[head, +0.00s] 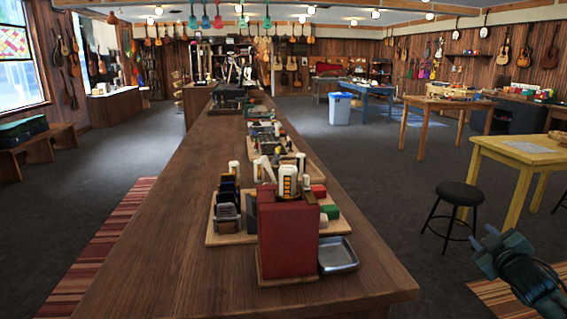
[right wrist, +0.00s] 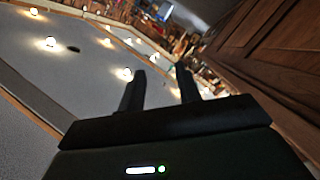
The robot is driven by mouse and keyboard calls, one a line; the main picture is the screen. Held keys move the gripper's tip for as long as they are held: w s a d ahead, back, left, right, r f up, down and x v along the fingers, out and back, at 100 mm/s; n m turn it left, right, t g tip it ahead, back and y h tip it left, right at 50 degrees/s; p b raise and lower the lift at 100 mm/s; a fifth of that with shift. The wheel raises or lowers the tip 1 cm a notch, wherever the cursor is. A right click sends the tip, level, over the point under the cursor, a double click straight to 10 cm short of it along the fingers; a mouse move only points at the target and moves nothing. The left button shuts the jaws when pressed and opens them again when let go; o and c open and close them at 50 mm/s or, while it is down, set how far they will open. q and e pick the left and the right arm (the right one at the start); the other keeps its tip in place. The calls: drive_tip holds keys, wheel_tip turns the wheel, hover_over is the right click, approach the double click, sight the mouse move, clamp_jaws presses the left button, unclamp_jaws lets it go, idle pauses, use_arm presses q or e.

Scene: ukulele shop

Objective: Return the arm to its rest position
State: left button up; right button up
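My right gripper (head: 490,246) is at the lower right of the head view, off the right side of the long wooden counter (head: 150,262) and apart from it. In the right wrist view its two dark fingers stand apart with nothing between them (right wrist: 161,78), so it is open and empty. That view is tilted, with the ceiling and its lights behind the fingers and brown wood panelling (right wrist: 275,50) at the right. My left gripper is not in the head view.
A red box (head: 287,235) and a metal tray (head: 338,255) stand at the counter's near end, with several small items behind. A black stool (head: 459,195) and a yellow table (head: 515,150) stand at the right. Open floor (head: 385,185) lies between counter and stool.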

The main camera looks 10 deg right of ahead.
drive_tip(key=s+a+f+g+y, duration=0.15)
drive_tip(key=s+a+f, duration=0.25)
drive_tip(key=a+f, duration=0.4)
drive_tip(key=s+a+f+y, duration=0.3)
drive_tip(key=s+a+f, duration=0.25)
drive_tip(key=a, duration=0.35)
drive_tip(key=s+a+f+g+y, duration=0.1)
drive_tip(key=s+a+f+y, duration=0.15)
drive_tip(key=a+f, duration=0.55)
use_arm(q)
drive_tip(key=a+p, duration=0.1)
drive_tip(key=p, duration=0.2)
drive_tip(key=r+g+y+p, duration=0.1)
drive_tip(key=p, duration=0.1)
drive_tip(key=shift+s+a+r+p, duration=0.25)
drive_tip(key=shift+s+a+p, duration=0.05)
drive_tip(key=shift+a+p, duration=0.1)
use_arm(e)
drive_tip(key=s+a+r+m+g+y, duration=0.1)
drive_tip(key=s+a+r+m+g, duration=0.1)
drive_tip(key=s+a, duration=1.3)
drive_tip(key=shift+s+a+r+m, duration=0.25)
drive_tip(key=shift+s+r+m, duration=0.1)
drive_tip(key=shift+m, duration=0.05)
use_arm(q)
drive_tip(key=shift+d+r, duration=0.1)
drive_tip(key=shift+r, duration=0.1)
use_arm(e)
drive_tip(key=shift+g, duration=0.25)
